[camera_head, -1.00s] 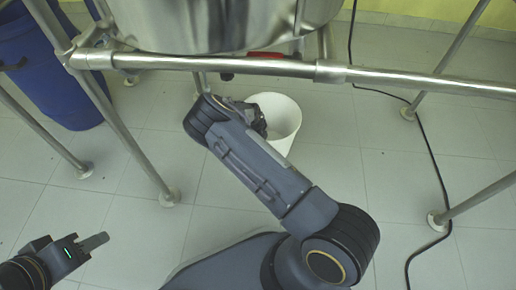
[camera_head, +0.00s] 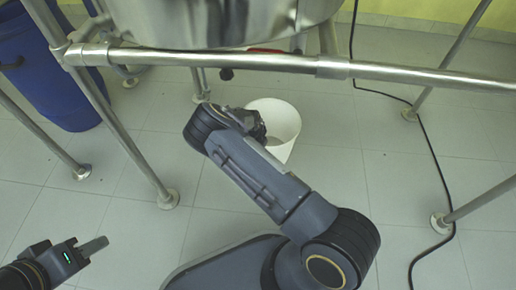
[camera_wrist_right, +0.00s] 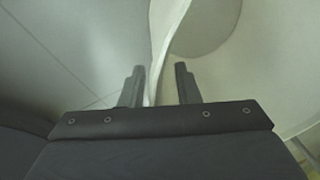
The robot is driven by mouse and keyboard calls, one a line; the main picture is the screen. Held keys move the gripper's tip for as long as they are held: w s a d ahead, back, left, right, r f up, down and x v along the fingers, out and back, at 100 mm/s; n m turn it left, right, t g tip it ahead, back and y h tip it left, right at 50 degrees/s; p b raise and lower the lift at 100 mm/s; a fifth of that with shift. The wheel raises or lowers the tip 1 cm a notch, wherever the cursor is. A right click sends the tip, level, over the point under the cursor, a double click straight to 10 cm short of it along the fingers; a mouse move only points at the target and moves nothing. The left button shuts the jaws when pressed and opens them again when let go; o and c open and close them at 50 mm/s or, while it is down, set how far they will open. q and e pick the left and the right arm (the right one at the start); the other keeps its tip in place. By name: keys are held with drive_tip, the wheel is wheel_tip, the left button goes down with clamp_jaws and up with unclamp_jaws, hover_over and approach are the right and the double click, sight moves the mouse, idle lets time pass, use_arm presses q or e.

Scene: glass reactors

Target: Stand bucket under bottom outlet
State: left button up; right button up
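In the right wrist view the bucket's wall (camera_wrist_right: 168,40) runs between the two fingers of the gripper (camera_wrist_right: 160,78), which sit close on either side. A red part (camera_head: 268,50) and a dark knob (camera_head: 226,74) show under the vessel; the outlet itself is hidden. My left gripper (camera_head: 93,247) is low at the left, away from the bucket.
A horizontal steel rail (camera_head: 420,75) crosses in front of the vessel above the bucket. Frame legs (camera_head: 130,145) stand at left and right. A blue drum (camera_head: 50,70) is at the back left. A black cable (camera_head: 433,165) lies on the floor at right. The tiled floor between is clear.

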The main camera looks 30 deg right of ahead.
wheel_tip(320, 180, up, 8)
drive_tip(key=a+p, duration=0.1)
drive_tip(key=p, duration=0.2)
drive_tip(key=shift+s+a+f, duration=0.15)
drive_tip(key=shift+a+f, duration=0.05)
drive_tip(key=shift+p, duration=0.3)
